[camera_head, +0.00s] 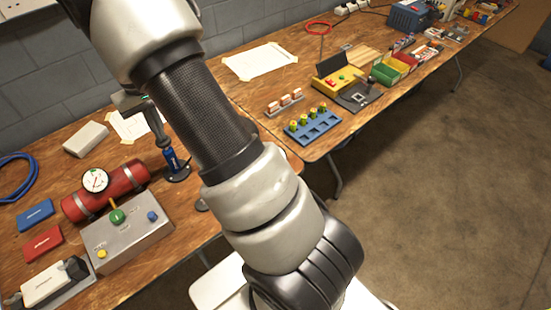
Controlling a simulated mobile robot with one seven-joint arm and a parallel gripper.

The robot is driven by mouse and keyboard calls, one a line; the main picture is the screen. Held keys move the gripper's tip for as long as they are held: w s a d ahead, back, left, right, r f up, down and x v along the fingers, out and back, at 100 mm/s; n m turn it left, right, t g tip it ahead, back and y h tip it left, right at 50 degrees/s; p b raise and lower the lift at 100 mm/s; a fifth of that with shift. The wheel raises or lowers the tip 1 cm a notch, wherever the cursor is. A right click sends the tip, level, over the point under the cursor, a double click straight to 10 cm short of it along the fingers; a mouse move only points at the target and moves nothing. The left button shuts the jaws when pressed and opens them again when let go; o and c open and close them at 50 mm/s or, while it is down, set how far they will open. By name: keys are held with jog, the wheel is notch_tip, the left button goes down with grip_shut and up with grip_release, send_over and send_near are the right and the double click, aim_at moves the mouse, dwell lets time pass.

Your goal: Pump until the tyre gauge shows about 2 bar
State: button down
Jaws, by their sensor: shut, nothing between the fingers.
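The round white gauge (95,180) sits on a red cylinder (122,190) on the left table. Its dark needle is too small to read. A blue pump (172,160) stands upright on a dark base to the right of the cylinder. My arm crosses the middle of the view and hides the area just right of the pump. My gripper cannot be made out; the arm leaves the frame at the top.
A grey box (130,235) with a green knob and yellow and blue buttons stands before the cylinder. A white block (86,139) lies behind, a blue cable (18,178) at far left. The right table (245,95) holds a blue rack (313,127) and several other items.

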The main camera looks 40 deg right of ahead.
jog(key=shift+f+b, duration=0.3)
jog(key=shift+f, duration=0.4)
jog(key=shift+r+p, duration=1.3)
jog(key=shift+r, duration=0.35)
dwell(0.4)
dwell(0.5)
jog(key=shift+f+b, duration=0.9)
jog(key=shift+f, duration=0.8)
jog(key=shift+r+p, duration=1.2)
jog(key=shift+r, duration=0.45)
jog(key=shift+r, duration=0.1)
